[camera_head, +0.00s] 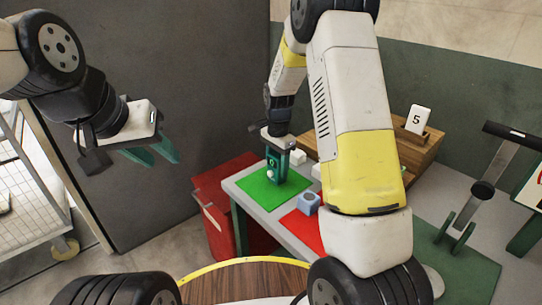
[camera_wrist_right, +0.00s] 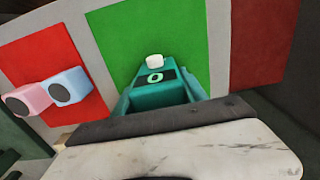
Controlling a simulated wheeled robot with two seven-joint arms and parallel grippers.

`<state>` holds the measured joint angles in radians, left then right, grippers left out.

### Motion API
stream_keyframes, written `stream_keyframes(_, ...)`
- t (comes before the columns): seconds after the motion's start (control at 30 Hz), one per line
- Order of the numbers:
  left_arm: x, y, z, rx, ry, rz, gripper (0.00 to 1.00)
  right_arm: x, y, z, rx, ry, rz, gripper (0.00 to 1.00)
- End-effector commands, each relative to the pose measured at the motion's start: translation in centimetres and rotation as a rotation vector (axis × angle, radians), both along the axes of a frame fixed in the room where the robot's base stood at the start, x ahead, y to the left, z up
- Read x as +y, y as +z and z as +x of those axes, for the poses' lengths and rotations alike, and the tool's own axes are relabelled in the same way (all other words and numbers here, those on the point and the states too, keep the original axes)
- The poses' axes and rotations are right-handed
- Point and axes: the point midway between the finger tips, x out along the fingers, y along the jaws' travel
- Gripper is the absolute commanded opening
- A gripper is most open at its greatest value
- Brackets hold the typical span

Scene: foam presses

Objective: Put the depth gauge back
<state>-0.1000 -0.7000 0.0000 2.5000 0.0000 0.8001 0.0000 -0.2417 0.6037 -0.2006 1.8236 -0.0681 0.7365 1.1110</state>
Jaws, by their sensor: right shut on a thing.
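The depth gauge (camera_wrist_right: 152,78) appears as a small teal body with a dark face, a pale ring mark and a white knob. My right gripper (camera_wrist_right: 160,98) is shut on it, with a teal finger on each side. In the head view my right gripper (camera_head: 278,165) points down over the green mat (camera_head: 261,189) with the gauge between its fingers. I cannot tell whether the gauge touches the mat. My left gripper (camera_head: 152,156) is open and empty, raised at the left, well away from the table.
A blue block (camera_head: 309,202) is on the red mat (camera_head: 298,226); a pink block (camera_wrist_right: 28,99) is beside it. A red bin (camera_head: 215,228) stands left of the table. A wooden stand with a "5" card (camera_head: 418,120) is behind my right arm, and a press (camera_head: 482,190) is at right.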

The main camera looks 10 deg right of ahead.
Motion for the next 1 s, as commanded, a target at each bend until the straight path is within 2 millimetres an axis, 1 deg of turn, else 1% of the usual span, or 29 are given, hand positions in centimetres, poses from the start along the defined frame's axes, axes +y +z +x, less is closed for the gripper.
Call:
stream_keyframes(0.03, 0.0, 0.0, 0.0, 0.000, 0.000, 0.000, 0.36, 0.0, -0.2, 0.0, 0.001, 0.000, -0.001, 0.00)
stream_keyframes(0.07, 0.0, 0.0, 0.0, 0.000, 0.000, 0.000, 0.36, 0.0, -0.2, 0.0, 0.001, 0.000, -0.001, 0.54)
stream_keyframes(0.1, 0.0, 0.0, 0.0, 0.000, 0.000, 0.000, 0.36, 0.0, -0.2, 0.0, 0.000, 0.000, 0.000, 0.62)
stream_keyframes(0.17, 0.0, 0.0, 0.0, 0.000, 0.000, 0.000, 0.36, 0.0, -0.2, 0.0, 0.001, 0.000, -0.001, 0.72)
stream_keyframes(0.47, 0.0, 0.0, 0.0, 0.000, 0.000, 0.000, 0.36, 0.0, -0.1, 0.0, 0.000, 0.000, 0.000, 0.72)
stream_keyframes(0.57, 0.0, 0.0, 0.0, 0.000, 0.000, 0.000, 0.36, 0.0, 0.5, 0.0, -0.002, 0.000, 0.000, 0.72)
stream_keyframes(0.67, 0.0, 0.0, 0.0, 0.000, 0.000, 0.000, 0.36, 0.0, 1.9, 0.1, -0.004, 0.000, 0.000, 0.72)
stream_keyframes(1.0, 0.0, 0.0, 0.0, 0.000, 0.000, 0.000, 0.36, 0.0, 9.1, 0.1, -0.004, 0.001, 0.001, 0.72)
